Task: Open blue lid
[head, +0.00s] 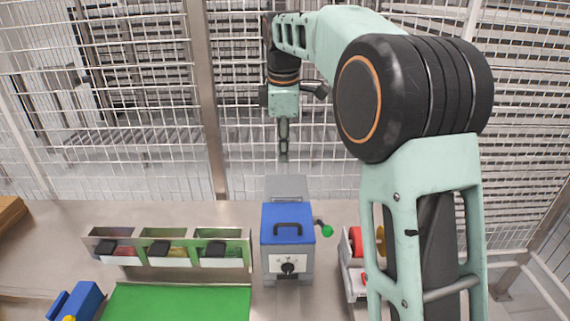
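The blue lid (288,221) lies shut on top of a grey box-shaped machine (288,262) at the middle of the table. The lid has a dark handle on top. The machine has a white front panel with a black knob, and a green-ended lever (326,231) on its right side. My gripper (284,150) hangs pointing down, above and behind the machine, apart from the lid. Its fingers look narrow and close together, but they are too small to tell whether they are shut. I see nothing held in it.
A metal three-part bin (185,262) with black items stands left of the machine. A green mat (180,302) lies in front of it. A blue object (76,301) is at the front left. A rack with red parts (354,262) stands right. Mesh fencing (110,100) closes the back.

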